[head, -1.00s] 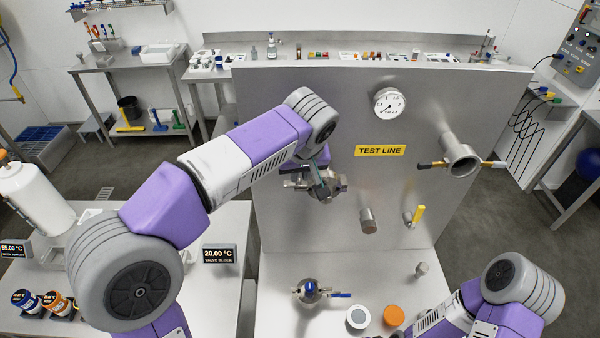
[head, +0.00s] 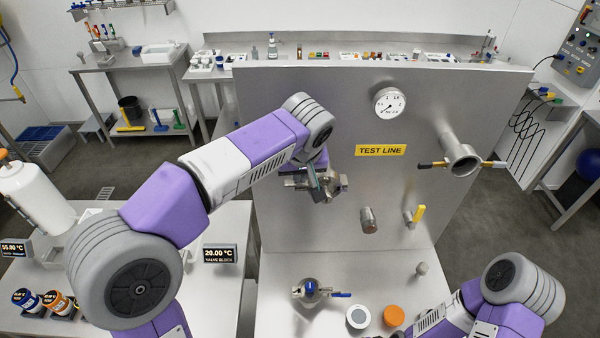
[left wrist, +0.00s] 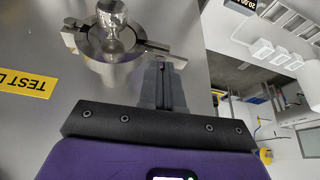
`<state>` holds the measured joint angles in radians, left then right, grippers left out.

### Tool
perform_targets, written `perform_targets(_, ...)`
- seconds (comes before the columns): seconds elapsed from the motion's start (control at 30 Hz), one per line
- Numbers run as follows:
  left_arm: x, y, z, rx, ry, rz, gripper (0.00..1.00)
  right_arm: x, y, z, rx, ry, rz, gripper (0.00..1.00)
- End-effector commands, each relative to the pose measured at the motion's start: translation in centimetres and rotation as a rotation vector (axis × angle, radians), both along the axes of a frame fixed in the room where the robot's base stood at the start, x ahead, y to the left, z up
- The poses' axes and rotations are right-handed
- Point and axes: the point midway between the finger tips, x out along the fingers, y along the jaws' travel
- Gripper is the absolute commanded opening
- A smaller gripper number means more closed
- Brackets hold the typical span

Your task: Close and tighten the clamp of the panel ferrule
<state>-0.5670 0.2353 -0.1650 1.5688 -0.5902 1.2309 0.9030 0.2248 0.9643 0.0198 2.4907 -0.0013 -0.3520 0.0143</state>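The panel ferrule (left wrist: 112,42) shows in the left wrist view, with a metal clamp (left wrist: 88,42) around it. One clamp arm reaches left and another reaches right towards my fingers. In the head view the clamped fitting (head: 334,184) stands out from the steel panel, partly hidden by my left gripper (head: 312,180). In the left wrist view the fingers of my left gripper (left wrist: 164,70) lie together, with their tips at or beside the end of the right clamp arm. I cannot tell whether they touch it. My right gripper is out of view; only its arm shows at lower right.
The steel panel (head: 290,120) carries a gauge (head: 390,102), a wide pipe stub (head: 461,158), a short fitting (head: 368,220) and a yellow-handled valve (head: 418,214). On the bench below stand a blue-handled valve (head: 312,290), a white disc (head: 358,317) and an orange disc (head: 393,315).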

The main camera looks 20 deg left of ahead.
Motion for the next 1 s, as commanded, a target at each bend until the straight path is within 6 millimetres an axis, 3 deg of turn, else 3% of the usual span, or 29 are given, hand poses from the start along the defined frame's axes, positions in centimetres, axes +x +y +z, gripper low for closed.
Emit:
perform_targets(0.47,-0.1,0.7,0.1,-0.003,-0.002,-0.350,0.00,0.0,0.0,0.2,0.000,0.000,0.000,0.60)
perform_targets(1.0,0.1,1.5,0.2,-0.003,-0.001,-0.860,0.00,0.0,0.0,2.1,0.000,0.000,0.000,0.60)
